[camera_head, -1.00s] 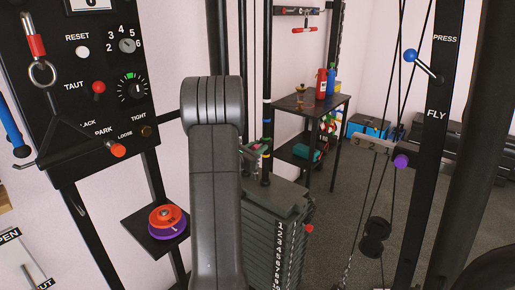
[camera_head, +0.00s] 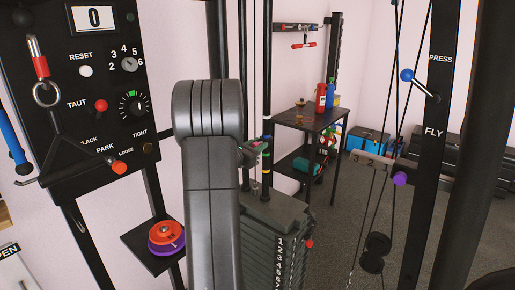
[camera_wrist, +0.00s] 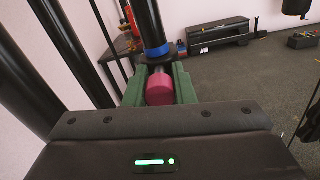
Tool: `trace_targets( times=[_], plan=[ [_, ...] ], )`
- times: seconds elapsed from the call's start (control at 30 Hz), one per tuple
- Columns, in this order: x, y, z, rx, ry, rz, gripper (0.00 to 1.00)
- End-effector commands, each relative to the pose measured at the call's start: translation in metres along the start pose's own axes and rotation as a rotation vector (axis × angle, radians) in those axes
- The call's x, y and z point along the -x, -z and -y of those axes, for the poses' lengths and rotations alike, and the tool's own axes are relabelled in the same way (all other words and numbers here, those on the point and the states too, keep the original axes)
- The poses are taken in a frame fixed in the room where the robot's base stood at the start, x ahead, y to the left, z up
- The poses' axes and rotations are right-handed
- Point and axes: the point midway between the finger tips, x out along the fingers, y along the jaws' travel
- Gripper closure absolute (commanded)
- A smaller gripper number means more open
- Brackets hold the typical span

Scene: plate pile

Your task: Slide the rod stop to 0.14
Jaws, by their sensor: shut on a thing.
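The rod stop appears as a pink-magenta piece (camera_wrist: 160,91) between the green jaws of my gripper (camera_wrist: 160,84) in the wrist view. My gripper is shut on it. A black upright rod (camera_wrist: 148,22) with a blue band rises just behind the piece. In the head view my gripper (camera_head: 256,150) is small and partly hidden behind my arm, next to the rod (camera_head: 266,85) with its coloured bands, above the weight stack (camera_head: 279,226). I cannot read a 0.14 mark on the rod.
The control panel (camera_head: 113,100) with knobs and a display reading 0 stands at left. A small shelf (camera_head: 143,238) holds orange and purple discs. A black side table (camera_head: 325,118) with bottles stands behind. Cables and the PRESS/FLY post (camera_head: 437,110) are at right. Grey floor is open between.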

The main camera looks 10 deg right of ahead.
Motion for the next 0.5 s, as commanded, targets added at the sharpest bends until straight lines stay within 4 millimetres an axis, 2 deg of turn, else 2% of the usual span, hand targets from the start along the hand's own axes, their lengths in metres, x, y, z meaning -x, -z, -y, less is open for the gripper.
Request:
trace_targets(
  times=[0.03,0.13,0.5],
  plan=[
    [0.0000,-0.0003,-0.0002,0.000,0.000,0.002,0.73],
    [0.0000,-0.0001,-0.0001,0.000,0.000,0.001,0.55],
    [0.0057,0.0004,-0.0006,0.000,-0.001,0.001,0.55]
  ],
)
